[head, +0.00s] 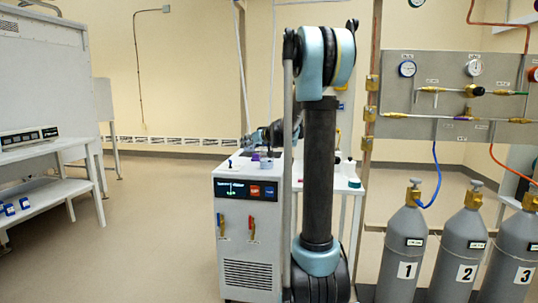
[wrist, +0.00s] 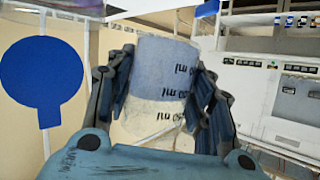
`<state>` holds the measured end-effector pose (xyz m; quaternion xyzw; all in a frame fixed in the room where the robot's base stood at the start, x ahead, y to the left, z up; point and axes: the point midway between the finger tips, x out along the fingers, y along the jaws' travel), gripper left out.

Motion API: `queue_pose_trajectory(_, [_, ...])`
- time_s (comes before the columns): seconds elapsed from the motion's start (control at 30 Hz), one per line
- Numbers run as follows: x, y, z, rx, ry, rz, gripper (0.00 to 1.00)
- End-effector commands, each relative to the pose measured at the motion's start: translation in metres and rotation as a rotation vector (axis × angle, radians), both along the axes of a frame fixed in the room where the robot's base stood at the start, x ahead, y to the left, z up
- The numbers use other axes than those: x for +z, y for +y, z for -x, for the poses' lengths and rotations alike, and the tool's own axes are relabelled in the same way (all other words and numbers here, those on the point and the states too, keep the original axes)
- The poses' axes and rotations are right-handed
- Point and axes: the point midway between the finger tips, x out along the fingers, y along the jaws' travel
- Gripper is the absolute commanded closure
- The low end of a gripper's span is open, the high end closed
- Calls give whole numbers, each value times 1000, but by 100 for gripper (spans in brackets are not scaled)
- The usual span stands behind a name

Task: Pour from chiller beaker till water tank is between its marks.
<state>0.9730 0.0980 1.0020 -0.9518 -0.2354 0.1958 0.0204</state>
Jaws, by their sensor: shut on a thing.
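In the wrist view my gripper (wrist: 160,100) is shut on a clear beaker (wrist: 160,55) between its fingers. The beaker's black "ml" marks read upside down in this picture. Its upper part in the picture looks bluish and its lower part pale; I cannot tell the water level.
Small bottles and a purple-topped item (head: 256,157) stand on the chiller's top. A white side table (head: 345,184) with bottles stands behind my arm. Grey gas cylinders (head: 408,245) line the right. A bench (head: 45,155) is at the left. Floor is clear between bench and chiller.

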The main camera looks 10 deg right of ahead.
Motion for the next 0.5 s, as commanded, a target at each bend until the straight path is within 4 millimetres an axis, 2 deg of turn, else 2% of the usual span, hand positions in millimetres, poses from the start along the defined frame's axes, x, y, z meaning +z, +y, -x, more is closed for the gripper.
queue_pose_trajectory(0.1, [7,-7,-2,-3,18,-55,79])
queue_pose_trajectory(0.5, [15,-22,-6,-4,82,-245,79])
